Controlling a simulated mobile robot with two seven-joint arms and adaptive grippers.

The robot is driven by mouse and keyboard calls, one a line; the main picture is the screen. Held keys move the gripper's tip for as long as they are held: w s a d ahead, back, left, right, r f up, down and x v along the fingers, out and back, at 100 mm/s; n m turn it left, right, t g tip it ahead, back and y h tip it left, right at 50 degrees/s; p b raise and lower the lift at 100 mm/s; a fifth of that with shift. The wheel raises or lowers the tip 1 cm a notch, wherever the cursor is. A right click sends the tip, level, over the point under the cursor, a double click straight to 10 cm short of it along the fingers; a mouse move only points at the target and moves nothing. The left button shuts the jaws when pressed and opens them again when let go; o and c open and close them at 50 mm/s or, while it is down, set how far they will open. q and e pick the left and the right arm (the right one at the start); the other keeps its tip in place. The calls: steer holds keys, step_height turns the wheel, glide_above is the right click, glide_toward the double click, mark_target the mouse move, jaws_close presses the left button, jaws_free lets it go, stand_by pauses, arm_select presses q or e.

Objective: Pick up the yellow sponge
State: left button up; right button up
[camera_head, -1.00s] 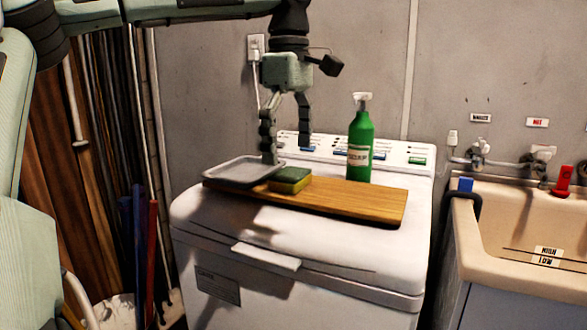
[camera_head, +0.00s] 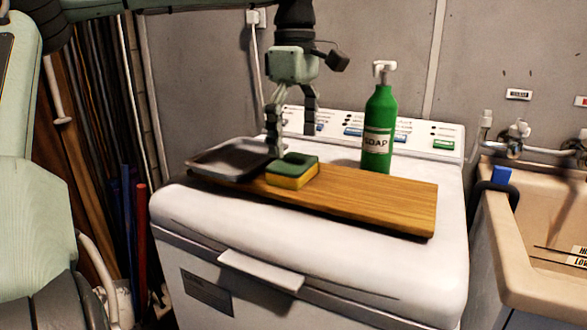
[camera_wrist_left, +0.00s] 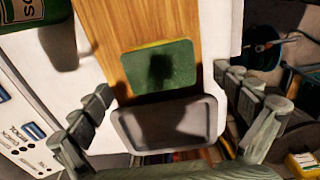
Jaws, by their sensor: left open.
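The yellow sponge (camera_head: 292,178) has a green top and lies flat on a wooden board (camera_head: 380,203) on the washer. In the left wrist view its green top (camera_wrist_left: 158,68) lies ahead, between the lines of the two fingers. My left gripper (camera_head: 292,142) is open and empty, pointing down above and slightly behind the sponge. A grey tray (camera_head: 228,160) rests on the board's left end, beside the sponge; it also shows in the left wrist view (camera_wrist_left: 170,122), nearer than the sponge. My right gripper is in neither view.
The washer's control panel (camera_head: 420,134) is at the back. A beige sink (camera_head: 540,220) is at the right. The board's right half is bare.

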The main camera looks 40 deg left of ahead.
mark_target(293, 162)
arm_select(q)
step_height(293, 162, down, 3)
steer(key=shift+a+r, duration=0.1)
steer(key=shift+r, duration=0.05)
steer(key=shift+f, duration=0.4)
steer(key=shift+c, duration=1.3)
steer(key=c, duration=0.4)
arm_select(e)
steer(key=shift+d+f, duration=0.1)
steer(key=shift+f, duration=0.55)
arm_select(q)
steer(key=shift+r, duration=0.1)
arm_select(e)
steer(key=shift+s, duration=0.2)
